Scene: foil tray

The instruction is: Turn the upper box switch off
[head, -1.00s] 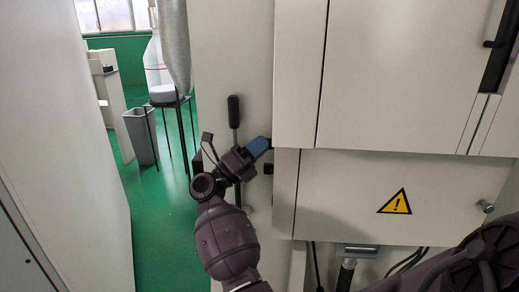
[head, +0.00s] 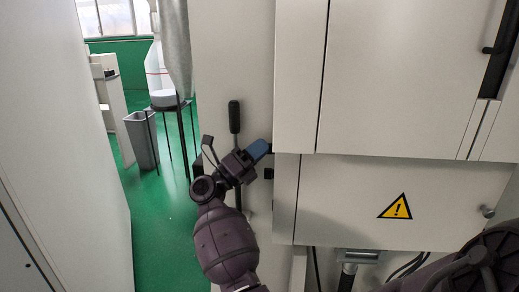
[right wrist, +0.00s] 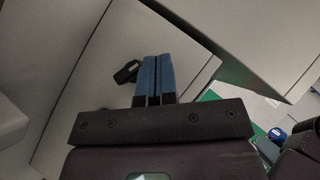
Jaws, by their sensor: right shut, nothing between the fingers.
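My right gripper (head: 259,149) has blue fingertips, pressed together with nothing between them. In the head view it is beside the lower edge of the upper grey box (head: 300,80), in front of the pale panel. A small dark part, perhaps the upper box switch (head: 271,148), shows just right of the fingertips, mostly hidden. A second small black switch (head: 268,173) sits below it, beside the lower box (head: 340,190). In the right wrist view the shut fingers (right wrist: 158,75) point at a pale surface, with a black switch-like part (right wrist: 127,72) to their left. Contact cannot be told. My left gripper is not in view.
A black-handled lever (head: 234,117) stands on the panel left of the gripper. The lower box carries a yellow warning sign (head: 397,207) and a knob (head: 487,211). A grey cabinet (head: 60,150) stands left. Green floor (head: 160,230) lies open between.

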